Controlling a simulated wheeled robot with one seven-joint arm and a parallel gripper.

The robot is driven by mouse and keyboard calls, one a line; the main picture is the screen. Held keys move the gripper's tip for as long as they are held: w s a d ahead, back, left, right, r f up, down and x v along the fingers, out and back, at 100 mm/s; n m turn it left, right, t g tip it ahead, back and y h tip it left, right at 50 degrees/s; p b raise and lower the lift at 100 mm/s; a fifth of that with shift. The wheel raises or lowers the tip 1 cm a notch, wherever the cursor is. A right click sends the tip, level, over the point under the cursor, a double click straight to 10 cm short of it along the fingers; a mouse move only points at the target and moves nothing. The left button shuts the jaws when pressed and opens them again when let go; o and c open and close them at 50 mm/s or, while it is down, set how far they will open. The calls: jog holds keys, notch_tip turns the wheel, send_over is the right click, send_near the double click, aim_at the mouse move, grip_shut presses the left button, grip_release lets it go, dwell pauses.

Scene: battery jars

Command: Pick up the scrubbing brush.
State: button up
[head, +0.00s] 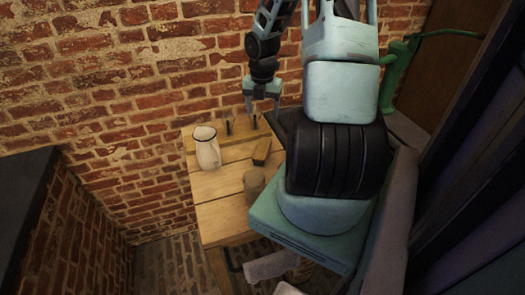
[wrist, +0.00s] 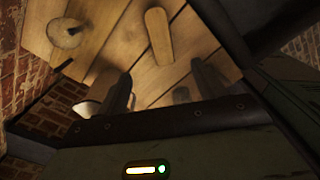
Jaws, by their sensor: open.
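The scrubbing brush, a brown oblong block (head: 262,151), lies on the wooden table, right of the white jug. In the wrist view, a brown oblong piece that looks like the brush (wrist: 158,36) lies above the gap between the fingertips. My gripper (head: 263,105) hangs above the back edge of the table, behind the brush and apart from it. In the wrist view my gripper (wrist: 162,85) has its two dark fingers spread, with nothing between them.
A white jug (head: 207,150) stands left of the brush. A grey-brown cup-like vessel (head: 254,183) stands in front of it. Short dark upright pegs (head: 229,127) stand along the table's back. A brick wall (head: 120,90) rises behind. The front-left tabletop (head: 218,215) is clear.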

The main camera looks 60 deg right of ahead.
jog(key=p, duration=0.1)
send_over(262, 148)
notch_tip(262, 148, down, 11)
jog(key=shift+d+f, duration=0.1)
jog(key=shift+f+p, duration=1.35)
jog(key=shift+f, duration=1.4)
jog(key=c, duration=1.2)
jog(key=shift+r, duration=0.2)
notch_tip(262, 148, up, 10)
jog(key=shift+f+b, duration=0.15)
jog(key=shift+b, duration=1.05)
